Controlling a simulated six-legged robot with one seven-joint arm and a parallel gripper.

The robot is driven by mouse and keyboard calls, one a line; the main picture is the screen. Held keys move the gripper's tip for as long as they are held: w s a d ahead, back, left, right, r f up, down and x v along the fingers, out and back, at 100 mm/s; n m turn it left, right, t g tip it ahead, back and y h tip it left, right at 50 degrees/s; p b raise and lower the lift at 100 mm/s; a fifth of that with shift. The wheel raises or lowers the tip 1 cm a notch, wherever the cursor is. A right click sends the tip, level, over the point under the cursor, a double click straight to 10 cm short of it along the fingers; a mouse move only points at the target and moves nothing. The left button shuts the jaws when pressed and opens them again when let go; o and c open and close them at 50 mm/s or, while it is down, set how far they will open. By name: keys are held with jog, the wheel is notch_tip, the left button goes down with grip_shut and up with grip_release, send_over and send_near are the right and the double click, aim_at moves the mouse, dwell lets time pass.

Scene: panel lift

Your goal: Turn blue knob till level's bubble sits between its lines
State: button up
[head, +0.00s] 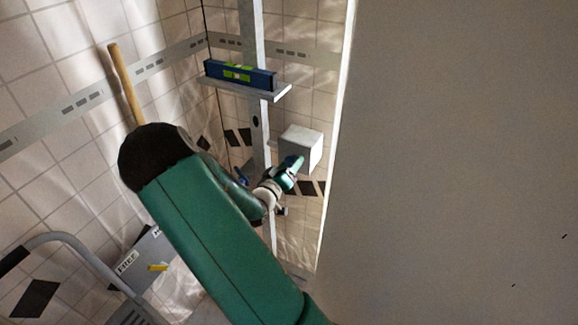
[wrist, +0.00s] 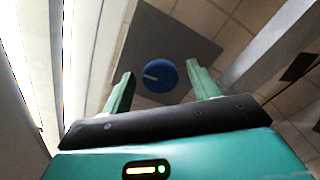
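The blue knob (wrist: 160,76) is round with a pale line on its face, and it sits on a dark grey plate (wrist: 185,42) in the wrist view. My gripper (wrist: 158,82) is open, with one green finger on each side of the knob in the picture and a visible gap to each. I cannot tell how far the fingertips are from it in depth. In the head view my gripper (head: 296,162) is beside a pale grey box, and the knob is not clearly visible. The blue level (head: 240,75) with a yellow-green vial lies on a shelf; its bubble is too small to read.
The shelf (head: 284,91) is fixed to a pale upright post (head: 252,30). The pale grey box (head: 302,146) is right of the post. A large grey wall (head: 460,160) fills the right side. A wooden handle (head: 125,85) and a metal rail (head: 70,240) stand at left.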

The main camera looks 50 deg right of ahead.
jog(key=v, duration=1.3)
jog(key=shift+s+a, duration=0.15)
jog(key=shift+a, duration=0.2)
jog(key=w+a+r+n+t+y, duration=0.1)
jog(key=w+a+r+t+y, duration=0.1)
jog(key=w+a+y, duration=0.4)
jog(key=w+a+r+t+y, duration=0.2)
jog(key=w+a+r+y, duration=0.1)
jog(key=a+y, duration=0.5)
jog(key=s+a+r+n+y, duration=0.3)
jog(key=s+a+r+y, duration=0.1)
jog(key=a+r, duration=0.45)
jog(key=s+r+n+g, duration=0.1)
jog(key=s+r, duration=0.2)
jog(key=s, duration=0.5)
jog(key=s+a+r+n+g, duration=0.1)
jog(key=s+r+g, duration=0.1)
jog(key=s, duration=0.6)
jog(key=shift+s+a+r+n+h, duration=0.3)
jog(key=shift+r+n, duration=0.1)
jog(key=shift+r, duration=0.45)
